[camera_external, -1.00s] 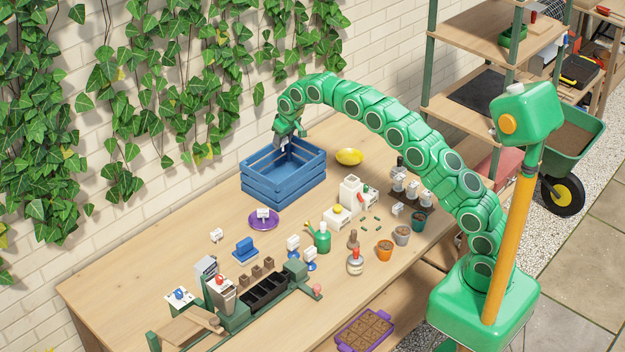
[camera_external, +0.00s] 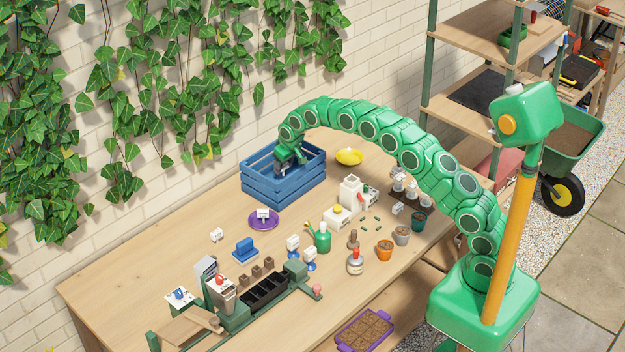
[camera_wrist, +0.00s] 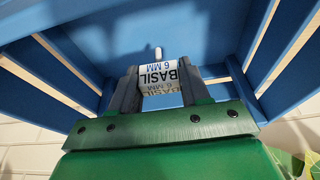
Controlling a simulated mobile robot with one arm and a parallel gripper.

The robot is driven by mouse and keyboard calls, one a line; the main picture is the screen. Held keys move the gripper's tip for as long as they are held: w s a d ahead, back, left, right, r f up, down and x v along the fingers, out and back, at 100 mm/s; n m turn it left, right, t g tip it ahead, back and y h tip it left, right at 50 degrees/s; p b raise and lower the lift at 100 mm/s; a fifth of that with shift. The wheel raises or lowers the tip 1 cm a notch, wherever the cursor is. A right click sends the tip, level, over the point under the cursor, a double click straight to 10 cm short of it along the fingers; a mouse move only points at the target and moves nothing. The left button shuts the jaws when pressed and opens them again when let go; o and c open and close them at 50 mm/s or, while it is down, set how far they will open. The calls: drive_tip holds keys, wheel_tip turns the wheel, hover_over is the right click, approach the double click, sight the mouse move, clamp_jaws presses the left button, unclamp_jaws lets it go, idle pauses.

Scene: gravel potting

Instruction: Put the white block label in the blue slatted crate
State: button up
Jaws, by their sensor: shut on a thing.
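The blue slatted crate (camera_external: 262,191) stands on the bench near the wall. My gripper (camera_external: 288,168) is down inside the crate, below its rim. In the wrist view, my gripper (camera_wrist: 159,92) is shut on the white block label (camera_wrist: 157,76), which reads "BASIL 6 MM" and has a small white peg. The crate's blue floor and slatted walls (camera_wrist: 75,66) surround the label in that view. The label is hidden in the external view. I cannot tell whether it touches the crate floor.
A yellow bowl (camera_external: 349,157) stands right of the crate, and a purple saucer (camera_external: 263,226) with a white label lies in front of it. A green watering can (camera_external: 321,238) and several pots stand further forward. The bench left of the crate is mostly clear.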

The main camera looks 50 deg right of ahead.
sight(284, 169)
drive_tip(key=shift+f, duration=1.75)
drive_tip(key=shift+f, duration=0.1)
drive_tip(key=o, duration=1)
